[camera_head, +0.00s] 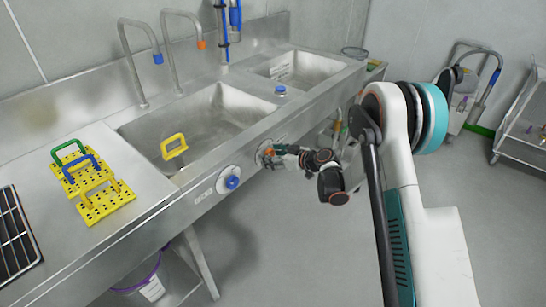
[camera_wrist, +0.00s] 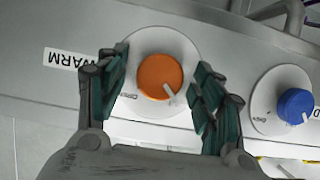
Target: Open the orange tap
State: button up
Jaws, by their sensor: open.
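The orange tap knob (camera_wrist: 160,77) sits on a round white dial plate on the sink's steel front, beside a label reading WARM (camera_wrist: 68,60). My gripper (camera_wrist: 162,92) is open, with one dark green finger on each side of the knob. I cannot tell whether either finger touches it. In the head view my gripper (camera_head: 273,155) is at the front panel and hides most of the orange knob. An orange-tipped spout (camera_head: 200,44) stands behind the large basin.
A blue knob (camera_wrist: 295,105) is on the same panel, and shows in the head view (camera_head: 232,182). A blue-tipped spout (camera_head: 157,58) stands at the back. A yellow rack (camera_head: 105,203) lies left of the basin. A bucket (camera_head: 140,284) is below. Floor in front is clear.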

jog(key=shift+c, duration=0.5)
jog(key=c, duration=1)
jog(key=shift+o, duration=0.2)
jog(key=m, duration=0.1)
jog(key=m+g+y, duration=0.1)
jog(key=shift+w+d+m, duration=0.1)
jog(key=shift+w+m, duration=0.05)
jog(key=shift+m, duration=0.15)
jog(key=m+g+y, duration=0.1)
jog(key=m+y, duration=0.1)
jog(key=m, duration=0.1)
jog(key=shift+f+g, duration=0.1)
jog(key=shift+g, duration=0.3)
jog(key=m, duration=0.1)
jog(key=m+y, duration=0.1)
jog(key=m, duration=0.1)
jog(key=shift+w+d+m+g+y, duration=0.1)
jog(key=shift+m+g+y, duration=0.2)
jog(key=shift+g, duration=0.1)
jog(key=shift+f+m+y, duration=0.2)
jog(key=shift+m+y, duration=0.8)
jog(key=shift+m, duration=1.1)
